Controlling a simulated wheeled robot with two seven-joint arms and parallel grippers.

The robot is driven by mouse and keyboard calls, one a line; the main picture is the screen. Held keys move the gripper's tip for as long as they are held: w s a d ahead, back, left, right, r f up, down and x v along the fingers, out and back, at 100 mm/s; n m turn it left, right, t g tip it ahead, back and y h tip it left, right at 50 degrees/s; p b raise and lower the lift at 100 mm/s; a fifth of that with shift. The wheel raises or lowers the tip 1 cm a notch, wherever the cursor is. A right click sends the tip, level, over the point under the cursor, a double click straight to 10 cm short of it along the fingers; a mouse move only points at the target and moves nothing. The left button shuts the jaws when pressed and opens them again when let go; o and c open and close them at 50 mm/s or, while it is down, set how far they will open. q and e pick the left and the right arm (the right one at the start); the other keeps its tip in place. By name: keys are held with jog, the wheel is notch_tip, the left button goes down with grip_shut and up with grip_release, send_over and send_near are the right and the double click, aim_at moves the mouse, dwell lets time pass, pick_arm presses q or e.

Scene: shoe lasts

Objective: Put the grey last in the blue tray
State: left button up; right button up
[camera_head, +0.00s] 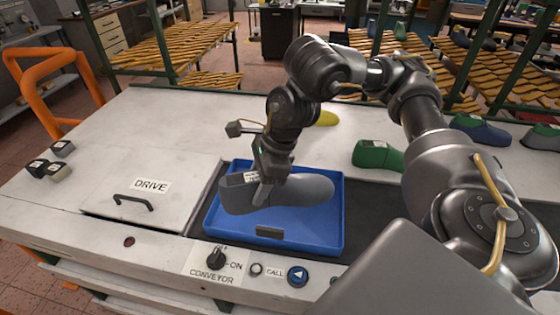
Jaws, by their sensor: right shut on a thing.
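The grey last (302,190) is in my right gripper (262,190), which is shut on its left end, near the label. The last lies level, its rounded toe pointing right, over the blue tray (335,235). I cannot tell whether it touches the tray floor or hangs just above it. The tray sits on the dark conveyor belt, and its front wall with a dark handle patch shows below the last. My left gripper is not in view.
A green last (377,155), a blue last (480,130), a second grey last (543,137) and a partly hidden yellow last (327,118) stand behind and right. The DRIVE cover (150,190) is left of the tray. The conveyor knob (216,258) is in front.

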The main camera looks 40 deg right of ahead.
jog(key=shift+w+d+m, duration=0.1)
jog(key=shift+w+m, duration=0.2)
jog(key=w+d+f+p, duration=0.1)
jog(key=w+d+f, duration=0.1)
jog(key=w+f, duration=0.1)
jog(key=w+d+f, duration=0.2)
jog(key=w+f, duration=0.1)
jog(key=w, duration=0.1)
jog(key=w+d+f+p, duration=0.1)
jog(key=w+d+f, duration=0.2)
jog(key=w+f, duration=0.1)
jog(key=shift+w+d+p, duration=0.1)
jog(key=shift+w+p, duration=0.2)
jog(key=shift+p, duration=0.05)
notch_tip(320, 180, down, 2)
jog(key=shift+f+p, duration=0.1)
jog(key=shift+p, duration=0.65)
jog(key=shift+f, duration=0.4)
